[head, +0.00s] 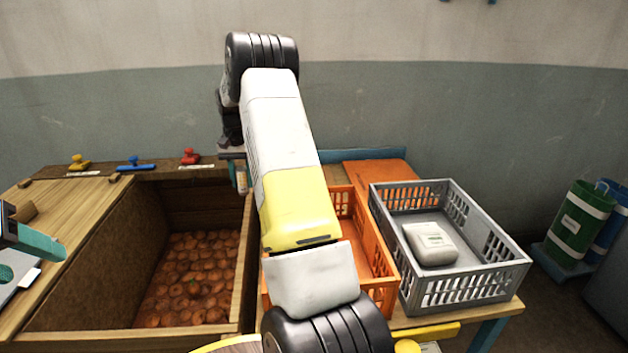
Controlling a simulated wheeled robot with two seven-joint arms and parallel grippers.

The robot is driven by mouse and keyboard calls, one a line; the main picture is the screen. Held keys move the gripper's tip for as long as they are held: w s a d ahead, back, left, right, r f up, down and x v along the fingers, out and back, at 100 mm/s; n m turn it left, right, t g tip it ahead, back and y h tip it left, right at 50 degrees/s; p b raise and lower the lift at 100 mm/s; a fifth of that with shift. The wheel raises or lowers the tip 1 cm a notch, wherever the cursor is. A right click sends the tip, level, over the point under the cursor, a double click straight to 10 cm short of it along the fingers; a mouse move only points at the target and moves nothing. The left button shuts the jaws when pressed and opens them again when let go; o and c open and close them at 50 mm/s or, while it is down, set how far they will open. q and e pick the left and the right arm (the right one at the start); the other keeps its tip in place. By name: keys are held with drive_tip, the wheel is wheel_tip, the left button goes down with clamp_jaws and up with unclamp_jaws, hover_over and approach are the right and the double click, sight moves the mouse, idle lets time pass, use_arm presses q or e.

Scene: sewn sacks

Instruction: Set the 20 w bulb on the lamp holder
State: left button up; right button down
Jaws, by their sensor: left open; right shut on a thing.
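My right arm crosses the middle of the head view. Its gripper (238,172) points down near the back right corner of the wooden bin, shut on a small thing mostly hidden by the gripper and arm. A small pale and orange piece shows there; I cannot tell whether it is the 20 w bulb. I cannot make out the lamp holder. My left gripper (22,250), with teal fingers, is open at the left edge, above the wooden top and partly cut off by the frame.
A wooden bin (148,205) holds many round orange-brown things. An orange crate (371,245) is partly behind my arm. A grey crate (480,222) holds a whitish packet (430,243). Yellow (80,162), blue (135,163) and red (190,156) handled things stand along the back ledge.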

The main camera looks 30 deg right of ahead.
drive_tip(key=shift+m, duration=0.6)
drive_tip(key=w+d+f, duration=0.1)
drive_tip(key=d+f, duration=0.1)
drive_tip(key=f, duration=0.1)
drive_tip(key=w+d+f, duration=0.1)
drive_tip(key=d+f, duration=0.2)
drive_tip(key=f, duration=0.1)
drive_tip(key=w+d+f, duration=0.1)
drive_tip(key=d+f, duration=0.2)
drive_tip(key=shift+f, duration=0.15)
drive_tip(key=shift+a+f, duration=0.1)
drive_tip(key=shift+f, duration=2.15)
drive_tip(key=shift+f, duration=0.1)
drive_tip(key=c, duration=1)
unclamp_jaws()
